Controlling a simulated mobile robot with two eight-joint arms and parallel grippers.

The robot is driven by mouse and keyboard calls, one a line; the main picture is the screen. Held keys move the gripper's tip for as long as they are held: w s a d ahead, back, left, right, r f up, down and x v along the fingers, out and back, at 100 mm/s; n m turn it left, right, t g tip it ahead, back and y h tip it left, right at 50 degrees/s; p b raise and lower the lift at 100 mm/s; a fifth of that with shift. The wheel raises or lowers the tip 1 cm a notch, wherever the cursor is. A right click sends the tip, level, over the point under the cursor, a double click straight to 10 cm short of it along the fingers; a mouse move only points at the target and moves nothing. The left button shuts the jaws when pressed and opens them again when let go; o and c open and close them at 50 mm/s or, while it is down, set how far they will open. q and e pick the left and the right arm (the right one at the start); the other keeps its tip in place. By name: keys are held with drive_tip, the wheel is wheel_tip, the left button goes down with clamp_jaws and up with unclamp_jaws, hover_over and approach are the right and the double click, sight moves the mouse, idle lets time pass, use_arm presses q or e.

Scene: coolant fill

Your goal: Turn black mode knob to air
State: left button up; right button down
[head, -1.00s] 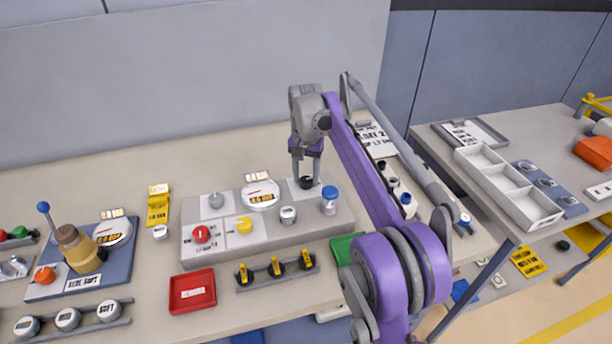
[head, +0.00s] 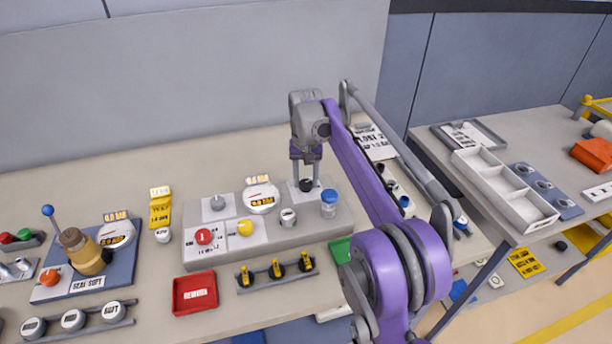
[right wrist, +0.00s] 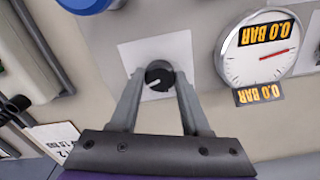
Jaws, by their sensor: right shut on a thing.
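The black mode knob (head: 306,185) sits on a white square plate at the back right of the grey panel (head: 330,225). My right gripper (head: 306,178) points down over it. In the right wrist view the knob (right wrist: 158,78) lies between the two fingertips of the gripper (right wrist: 158,84), which is shut on it. A white pointer line on the knob points to the lower left in that view. No label for air is readable on the plate. My left gripper is not in view.
A red tray (head: 195,292) lies in front.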

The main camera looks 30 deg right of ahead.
sight(306, 182)
drive_tip(key=n+p, duration=0.1)
drive_tip(key=n, duration=0.2)
drive_tip(key=shift+r+n+p, duration=0.15)
drive_tip(key=shift+n+p, duration=0.15)
drive_tip(key=shift+p, duration=0.05)
drive_tip(key=n+p, duration=0.1)
drive_tip(key=n, duration=0.2)
drive_tip(key=shift+n, duration=0.3)
drive_tip(key=n+p, duration=0.1)
drive_tip(key=n, duration=0.2)
drive_tip(key=shift+d+n, duration=0.1)
drive_tip(key=shift+n, duration=0.2)
drive_tip(key=shift+n+p, duration=0.35)
drive_tip(key=shift+n, duration=1.45)
drive_tip(key=shift+c, duration=1.9)
unclamp_jaws()
wheel_tip(306, 182, up, 11)
drive_tip(key=p, duration=0.1)
drive_tip(key=shift+f, duration=0.2)
